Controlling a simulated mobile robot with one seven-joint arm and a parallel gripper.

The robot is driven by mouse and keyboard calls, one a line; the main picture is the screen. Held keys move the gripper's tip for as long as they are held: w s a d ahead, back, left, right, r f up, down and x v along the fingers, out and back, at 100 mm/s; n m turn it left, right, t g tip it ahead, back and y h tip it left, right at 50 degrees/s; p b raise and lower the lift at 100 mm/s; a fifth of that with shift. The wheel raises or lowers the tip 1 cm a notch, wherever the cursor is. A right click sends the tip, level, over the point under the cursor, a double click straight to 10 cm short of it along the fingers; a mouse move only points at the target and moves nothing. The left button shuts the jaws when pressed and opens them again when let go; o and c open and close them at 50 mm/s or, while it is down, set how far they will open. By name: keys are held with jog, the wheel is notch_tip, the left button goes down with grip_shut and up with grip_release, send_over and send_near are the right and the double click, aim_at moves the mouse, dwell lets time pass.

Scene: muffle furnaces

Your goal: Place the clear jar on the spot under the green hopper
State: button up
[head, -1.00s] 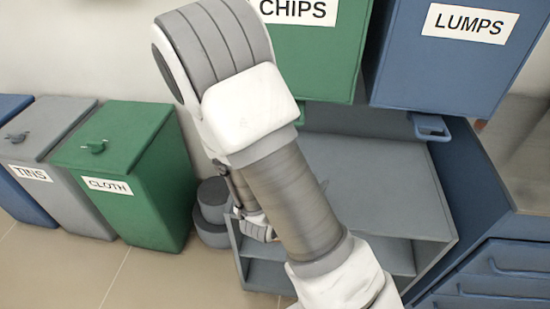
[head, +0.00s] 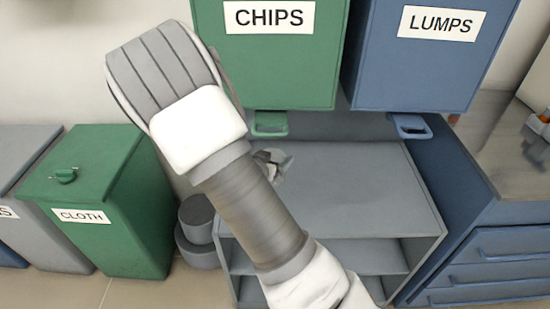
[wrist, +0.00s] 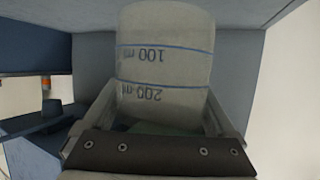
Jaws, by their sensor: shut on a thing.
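The green hopper (head: 270,60), labelled CHIPS, hangs at the top of the head view with a green tab (head: 268,123) at its underside. My gripper (head: 274,160) shows only in part behind my forearm, below the hopper and over the grey cabinet top (head: 350,185). In the wrist view the clear jar (wrist: 165,45), with blue lines and 100 and 200 ml marks, sits between the fingers of my gripper (wrist: 165,120), which is shut on it. In the head view the jar cannot be clearly made out. The spot under the hopper is not clearly visible.
A blue hopper (head: 420,60), labelled LUMPS, hangs to the right of the green one. A blue drawer unit (head: 480,255) stands right of the cabinet. A green CLOTH bin (head: 115,215) and round grey weights (head: 197,225) stand left. The cabinet top's right part is clear.

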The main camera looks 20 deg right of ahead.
jog(key=w+d+b, duration=0.1)
jog(key=w+d, duration=0.2)
jog(key=w, duration=0.5)
notch_tip(320, 180, down, 7)
jog(key=b, duration=0.4)
jog(key=shift+d, duration=0.15)
jog(key=shift+f, duration=0.1)
jog(key=shift+f, duration=0.1)
jog(key=o, duration=1)
